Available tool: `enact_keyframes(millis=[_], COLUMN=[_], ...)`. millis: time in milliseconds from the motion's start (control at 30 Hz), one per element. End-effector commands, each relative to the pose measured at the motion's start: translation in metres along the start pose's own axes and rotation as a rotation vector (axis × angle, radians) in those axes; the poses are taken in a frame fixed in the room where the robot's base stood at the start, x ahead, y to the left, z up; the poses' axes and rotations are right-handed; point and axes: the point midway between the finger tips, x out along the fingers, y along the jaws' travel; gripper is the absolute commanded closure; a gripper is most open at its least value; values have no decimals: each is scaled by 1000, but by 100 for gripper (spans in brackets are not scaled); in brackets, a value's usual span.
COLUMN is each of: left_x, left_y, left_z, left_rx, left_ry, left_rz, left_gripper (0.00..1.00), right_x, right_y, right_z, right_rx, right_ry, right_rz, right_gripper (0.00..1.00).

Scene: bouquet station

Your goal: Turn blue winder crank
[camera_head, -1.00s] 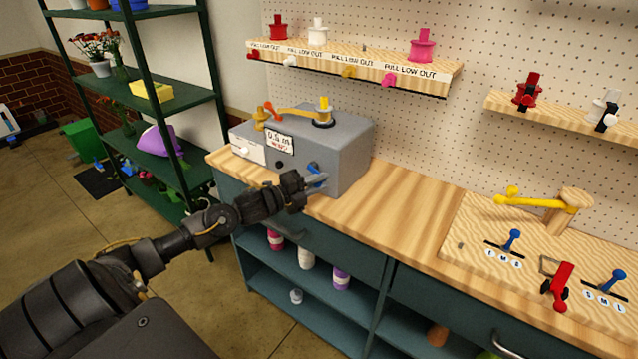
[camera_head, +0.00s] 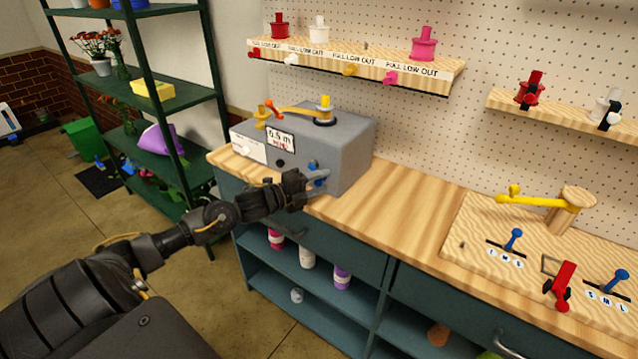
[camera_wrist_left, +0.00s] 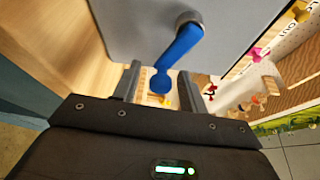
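The grey winder box (camera_head: 345,150) stands on the wooden counter, with a yellow spool and an orange arm on top and a length display on its front. Its blue crank (camera_head: 314,172) is on the front face, low and to the right. In the left wrist view the blue crank (camera_wrist_left: 180,52) hangs from its pivot, its round knob end between the fingers. My left gripper (camera_head: 318,184) is at the crank; in the wrist view its fingers (camera_wrist_left: 158,88) are apart on either side of the knob, with visible gaps. My right gripper is out of view.
A label shelf (camera_head: 350,66) with spools is on the pegboard above the winder. To the right, a wooden board (camera_head: 475,225) carries blue levers, a red lever and a yellow arm. The counter (camera_head: 375,208) between is clear. A green shelf rack (camera_head: 185,105) stands left.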

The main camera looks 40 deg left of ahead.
Motion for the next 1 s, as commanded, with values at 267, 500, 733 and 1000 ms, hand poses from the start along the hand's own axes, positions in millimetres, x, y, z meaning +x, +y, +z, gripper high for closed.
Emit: enact_keyframes(millis=[267, 500, 733, 1000], left_x=[-2, -31, -69, -98], left_y=[1, 4, 4, 2], left_z=[0, -1, -1, 0], left_rx=[0, 2, 0, -2], left_ry=[-1, 2, 1, 0], left_rz=[1, 5, 5, 3], left_gripper=[57, 57, 57, 57], right_x=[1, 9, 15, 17], right_y=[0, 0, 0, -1], right_z=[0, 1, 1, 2], right_rx=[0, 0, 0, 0], right_ry=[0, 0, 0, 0], right_rz=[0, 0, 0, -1], right_gripper=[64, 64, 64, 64])
